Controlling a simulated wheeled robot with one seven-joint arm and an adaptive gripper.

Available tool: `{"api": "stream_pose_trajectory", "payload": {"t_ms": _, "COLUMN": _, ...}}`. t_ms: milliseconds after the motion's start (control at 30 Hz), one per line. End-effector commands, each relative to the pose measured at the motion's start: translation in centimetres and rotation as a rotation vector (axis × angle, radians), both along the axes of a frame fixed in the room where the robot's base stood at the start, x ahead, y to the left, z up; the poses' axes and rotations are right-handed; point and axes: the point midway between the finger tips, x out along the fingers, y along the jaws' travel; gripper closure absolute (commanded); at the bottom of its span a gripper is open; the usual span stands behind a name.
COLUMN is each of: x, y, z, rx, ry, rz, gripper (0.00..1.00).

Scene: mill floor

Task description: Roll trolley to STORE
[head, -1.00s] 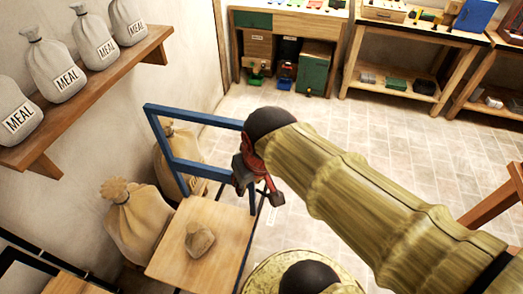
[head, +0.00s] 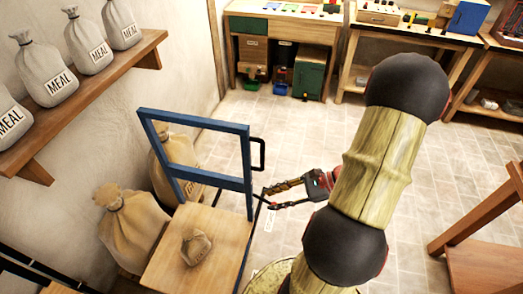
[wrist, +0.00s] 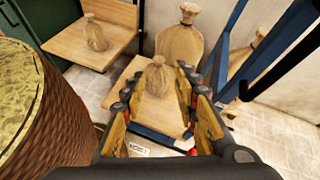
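The trolley has a blue upright frame (head: 195,122), a black side handle (head: 262,154) and a wooden deck (head: 215,225). A small tied sack (head: 196,247) sits on the deck; it also shows in the wrist view (wrist: 158,80). My gripper (head: 267,198) is open and empty, just right of the blue frame and below the handle, its fingers pointing left. In the wrist view my open gripper (wrist: 155,82) has its fingers spread over the deck area. A small white floor label (head: 270,219) lies beside the trolley; its text is unreadable. I see no readable STORE marking.
Large sacks (head: 133,225) stand on the floor left of the trolley, against the wall. A wall shelf (head: 95,98) holds MEAL sacks. Benches (head: 285,22) line the back. A wooden stand (head: 485,215) is at right. Tiled floor between is clear.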

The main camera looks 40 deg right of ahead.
Motion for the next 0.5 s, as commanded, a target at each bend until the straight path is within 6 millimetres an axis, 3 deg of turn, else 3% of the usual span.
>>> {"api": "stream_pose_trajectory", "payload": {"t_ms": 200, "x": 3.8, "y": -5.3, "z": 0.4, "rx": 0.267, "ry": -0.118, "rz": -0.336, "gripper": 0.7}}
{"api": "stream_pose_trajectory", "payload": {"t_ms": 400, "x": 6.6, "y": -9.9, "z": 3.9, "rx": 0.362, "ry": -0.249, "rz": -0.491, "gripper": 0.7}}
{"api": "stream_pose_trajectory", "payload": {"t_ms": 500, "x": 7.1, "y": -10.9, "z": 5.3, "rx": 0.402, "ry": -0.29, "rz": -0.525, "gripper": 0.7}}
